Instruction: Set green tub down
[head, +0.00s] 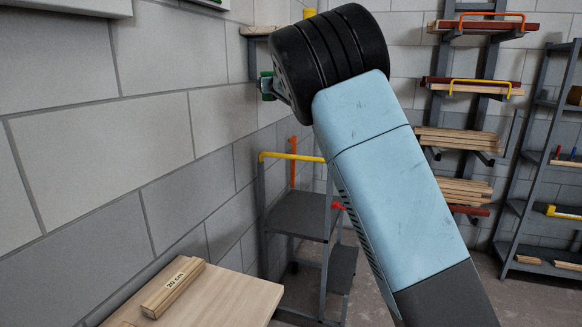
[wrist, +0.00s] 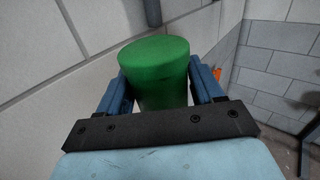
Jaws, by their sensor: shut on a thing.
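The green tub (wrist: 155,68) is a round green cylinder between the two blue fingers of my gripper (wrist: 160,88) in the wrist view. My gripper is shut on it, with one finger against each side. In the head view only a small green part of the tub (head: 266,86) shows at the left of my black wrist joint, near the block wall. The rest of the tub and most of the gripper are hidden there behind my arm. The tub is held up in the air, and I cannot see a surface touching its underside.
A wooden bench top (head: 215,297) at lower left carries a batten block marked 20 cm (head: 173,287). Grey steps (head: 303,215) with a yellow rail stand behind it. A small wall shelf (head: 259,31) is above the gripper. Racks with battens (head: 458,188) stand at right.

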